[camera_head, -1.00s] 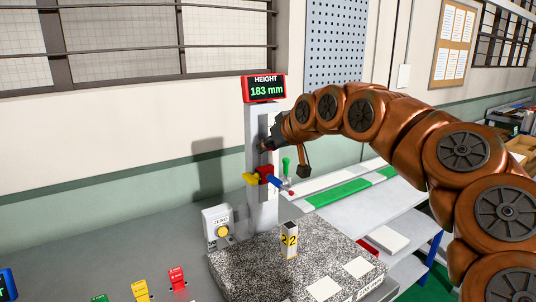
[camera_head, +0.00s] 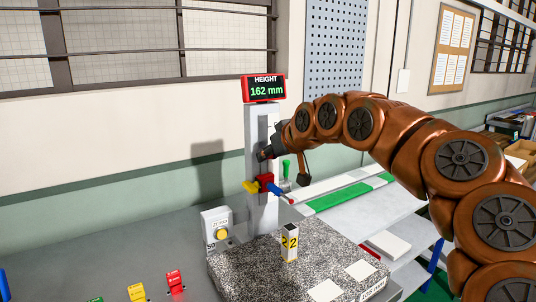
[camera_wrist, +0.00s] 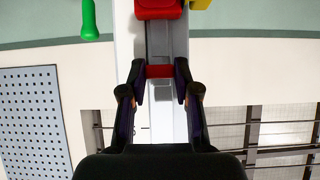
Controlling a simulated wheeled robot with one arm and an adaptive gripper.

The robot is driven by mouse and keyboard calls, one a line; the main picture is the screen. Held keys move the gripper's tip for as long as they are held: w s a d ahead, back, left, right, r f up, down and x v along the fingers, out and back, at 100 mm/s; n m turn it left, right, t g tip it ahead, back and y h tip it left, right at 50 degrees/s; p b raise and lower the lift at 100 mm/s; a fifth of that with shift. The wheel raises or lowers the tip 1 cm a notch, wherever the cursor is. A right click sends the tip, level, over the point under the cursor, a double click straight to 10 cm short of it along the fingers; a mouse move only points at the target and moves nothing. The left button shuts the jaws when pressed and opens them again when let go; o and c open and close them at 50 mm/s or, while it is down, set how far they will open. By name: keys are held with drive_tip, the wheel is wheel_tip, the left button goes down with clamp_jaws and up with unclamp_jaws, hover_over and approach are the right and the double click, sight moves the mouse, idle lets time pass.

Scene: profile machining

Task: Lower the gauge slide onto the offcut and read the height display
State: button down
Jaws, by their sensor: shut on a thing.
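The height gauge stands as a grey column (camera_head: 254,130) with a red-framed display (camera_head: 264,89) on top reading 162 mm. Its red slide (camera_head: 265,183), with yellow and blue parts, is on the column, well above the offcut. The offcut (camera_head: 289,243), a short upright piece with a yellow numbered label, stands on the speckled granite plate (camera_head: 240,270). My gripper (camera_head: 264,154) is at the column just above the slide's red body. In the wrist view my gripper (camera_wrist: 160,78) is shut on a red part of the slide (camera_wrist: 160,71); the offcut is out of that view.
A white box with a yellow ZERO button (camera_head: 222,234) stands left of the column. A green-knobbed lever (camera_head: 286,170) is right of the slide. White cards lie on the plate.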

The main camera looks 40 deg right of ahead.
sight(268, 179)
drive_tip(key=shift+f+b, duration=0.9)
drive_tip(key=shift+f, duration=0.1)
drive_tip(key=shift+f+b, duration=2.4)
drive_tip(key=shift+b, duration=0.15)
idle(0.8)
idle(0.6)
drive_tip(key=c, duration=1)
unclamp_jaws()
drive_tip(key=shift+o, duration=0.2)
drive_tip(key=shift+s, duration=0.1)
